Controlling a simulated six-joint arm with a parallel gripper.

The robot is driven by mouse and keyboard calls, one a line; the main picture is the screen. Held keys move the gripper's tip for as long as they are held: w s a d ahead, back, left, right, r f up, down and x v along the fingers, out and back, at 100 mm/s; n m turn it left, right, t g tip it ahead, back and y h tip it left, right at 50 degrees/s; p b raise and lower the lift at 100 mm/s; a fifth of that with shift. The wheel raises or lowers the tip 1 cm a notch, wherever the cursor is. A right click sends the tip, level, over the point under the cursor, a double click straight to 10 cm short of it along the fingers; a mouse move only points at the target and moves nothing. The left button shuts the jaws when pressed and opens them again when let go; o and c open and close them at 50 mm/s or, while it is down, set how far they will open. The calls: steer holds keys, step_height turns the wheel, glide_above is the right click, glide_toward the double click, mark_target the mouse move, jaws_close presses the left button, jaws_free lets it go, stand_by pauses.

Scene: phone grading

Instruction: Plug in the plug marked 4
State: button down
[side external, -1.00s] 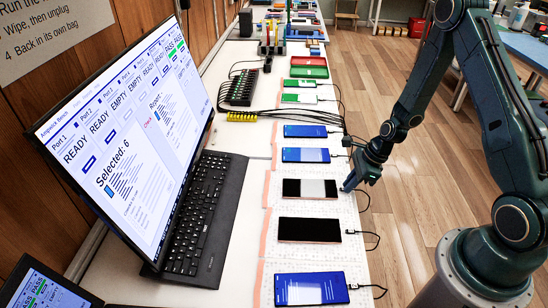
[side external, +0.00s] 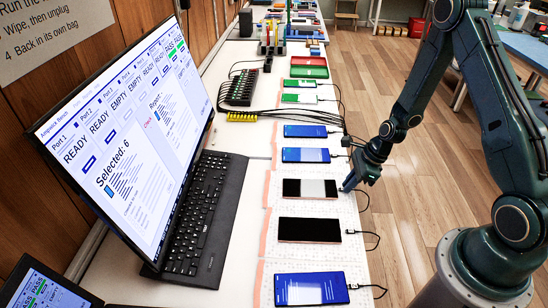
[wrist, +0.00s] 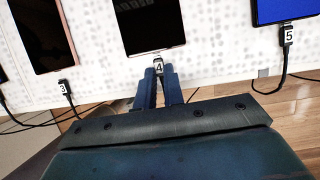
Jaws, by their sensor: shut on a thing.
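The plug marked 4 (wrist: 158,67) is a small white-labelled plug in the wrist view. My gripper (wrist: 159,80) is shut on it, with a blue finger on each side.
Plug 3 (wrist: 63,88) and plug 5 (wrist: 288,36) sit at neighbouring phones to either side. A black phone (side external: 309,230) and a blue-screen phone (side external: 309,289) lie nearer the camera. Thin cables hang over the bench's right edge.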

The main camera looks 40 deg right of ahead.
stand_by(0.4)
steer(key=c, duration=1.4)
jaws_free()
steer(key=shift+c, duration=0.2)
steer(key=shift+r, duration=0.1)
steer(key=shift+w+a+v, duration=0.15)
steer(key=shift+a+v, duration=0.05)
steer(key=shift+v, duration=1)
steer(key=shift+w+a+v, duration=0.1)
steer(key=shift+a+v, duration=0.05)
steer(key=shift+v, duration=1.05)
steer(key=shift+r, duration=0.25)
